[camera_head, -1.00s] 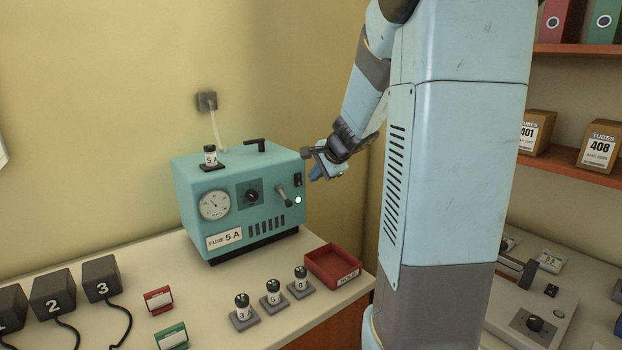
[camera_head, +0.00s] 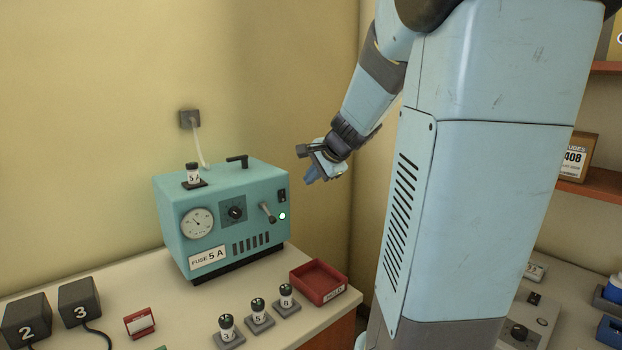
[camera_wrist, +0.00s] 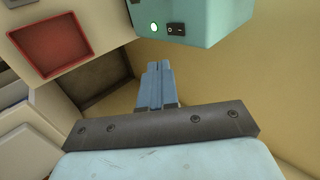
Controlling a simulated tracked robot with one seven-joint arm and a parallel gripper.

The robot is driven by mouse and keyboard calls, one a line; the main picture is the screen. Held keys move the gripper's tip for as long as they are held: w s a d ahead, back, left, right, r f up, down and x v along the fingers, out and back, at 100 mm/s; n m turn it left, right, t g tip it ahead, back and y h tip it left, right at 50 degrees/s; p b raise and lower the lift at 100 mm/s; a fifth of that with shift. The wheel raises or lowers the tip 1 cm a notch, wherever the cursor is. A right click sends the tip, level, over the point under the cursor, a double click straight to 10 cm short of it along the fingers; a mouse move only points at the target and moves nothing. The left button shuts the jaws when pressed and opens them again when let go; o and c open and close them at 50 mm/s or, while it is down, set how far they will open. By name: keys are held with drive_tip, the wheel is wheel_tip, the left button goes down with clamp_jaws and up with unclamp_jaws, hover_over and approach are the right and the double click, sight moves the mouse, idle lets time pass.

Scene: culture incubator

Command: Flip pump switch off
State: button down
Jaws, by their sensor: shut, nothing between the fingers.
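The teal pump box (camera_head: 228,212) stands on the bench, with a dial, a knob, a lever and a "FUSE 5 A" label on its front. A small black rocker switch (camera_head: 282,195) sits at the front's upper right, above a lit green lamp (camera_head: 282,216). In the wrist view, the switch (camera_wrist: 176,29) and the lamp (camera_wrist: 154,27) show at the top, on the box's edge. My gripper (camera_head: 311,179) is shut and empty, in the air to the right of the switch and apart from it. Its blue fingers (camera_wrist: 157,68) lie together below the box in the wrist view.
A red tray (camera_head: 318,282) lies near the bench's right edge. Several fuses, one of them (camera_head: 258,312), stand in front of the box. Black blocks numbered 2 and 3 (camera_head: 79,300) are at left. A fuse (camera_head: 193,174) and a handle are on the box top.

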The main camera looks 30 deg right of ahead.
drive_tip(key=s+a+r+n+g, duration=0.2)
drive_tip(key=s+a+n, duration=0.7)
drive_tip(key=s+a, duration=0.3)
drive_tip(key=s+a+f+n+h, duration=0.1)
drive_tip(key=s+a+n, duration=0.2)
drive_tip(key=s, duration=0.9)
drive_tip(key=n, duration=0.3)
drive_tip(key=shift+f+n+g+h, duration=0.3)
drive_tip(key=shift+n+g, duration=0.1)
drive_tip(key=shift+s+a, duration=0.1)
drive_tip(key=shift+s, duration=0.15)
